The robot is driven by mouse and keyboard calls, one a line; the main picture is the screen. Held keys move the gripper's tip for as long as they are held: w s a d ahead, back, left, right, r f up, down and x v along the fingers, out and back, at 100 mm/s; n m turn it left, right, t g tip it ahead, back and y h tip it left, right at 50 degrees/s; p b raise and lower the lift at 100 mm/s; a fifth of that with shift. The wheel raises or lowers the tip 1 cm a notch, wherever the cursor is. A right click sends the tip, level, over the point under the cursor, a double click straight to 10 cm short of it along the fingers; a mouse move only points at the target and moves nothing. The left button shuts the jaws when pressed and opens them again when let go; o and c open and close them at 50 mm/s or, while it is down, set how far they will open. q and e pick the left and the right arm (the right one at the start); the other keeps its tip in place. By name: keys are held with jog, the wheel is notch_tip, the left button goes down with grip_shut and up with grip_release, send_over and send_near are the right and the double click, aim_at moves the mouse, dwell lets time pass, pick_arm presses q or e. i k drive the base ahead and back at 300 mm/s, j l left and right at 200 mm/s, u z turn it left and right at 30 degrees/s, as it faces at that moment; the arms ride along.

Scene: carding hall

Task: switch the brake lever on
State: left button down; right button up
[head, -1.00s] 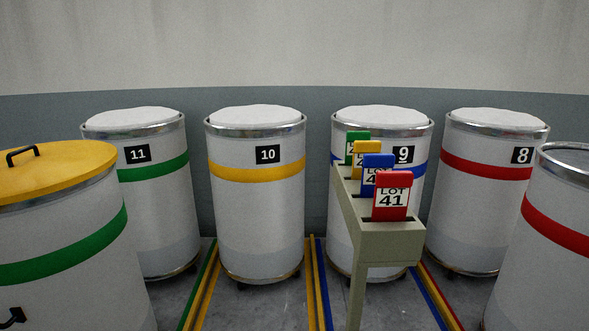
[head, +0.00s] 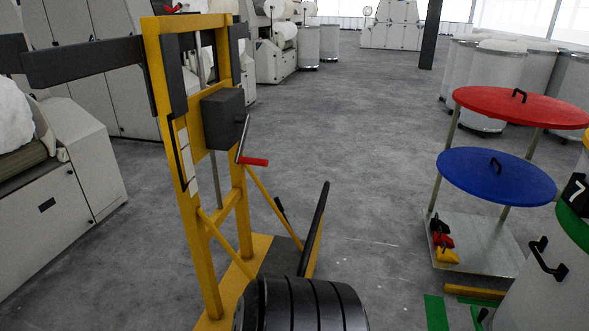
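A yellow upright lift frame (head: 158,100) stands left of centre in the head view. On it is a dark box (head: 222,118) with a crank arm ending in a red grip (head: 253,161). A small red part (head: 172,8) shows at the frame's top, partly cut off by the picture edge. A small black piece (head: 280,208) shows low down, behind the diagonal brace, and a long black bar (head: 318,220) slants up to its right. I cannot tell which of these is the brake lever, or its position. Neither gripper is in view.
A black ribbed cylinder (head: 300,305) fills the bottom centre. At the right, a cart (head: 480,240) carries blue (head: 497,175) and red (head: 520,106) round lids, beside a can marked 7 (head: 560,260). Machines (head: 75,160) line the left. The floor (head: 365,130) between is clear.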

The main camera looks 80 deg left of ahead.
aim_at(278, 204)
jog(key=j+u, duration=0.1)
jog(key=u, duration=0.35)
jog(key=i+j+u, duration=0.1)
jog(key=u, duration=0.35)
jog(key=i+u, duration=0.15)
jog(key=u, duration=0.35)
jog(key=i+u, duration=0.1)
jog(key=u, duration=0.35)
jog(key=i+u, duration=0.1)
jog(key=u, duration=0.35)
jog(key=i+u, duration=0.1)
jog(key=u, duration=0.35)
jog(key=i+l+u, duration=0.65)
jog(key=l+u, duration=0.15)
jog(key=i+l+u, duration=0.25)
jog(key=l, duration=0.15)
jog(key=l+u, duration=0.3)
jog(key=i+l+u, duration=0.25)
jog(key=l, duration=0.25)
jog(key=i+l, duration=0.1)
jog(key=l, duration=1.75)
jog(key=i, duration=0.1)
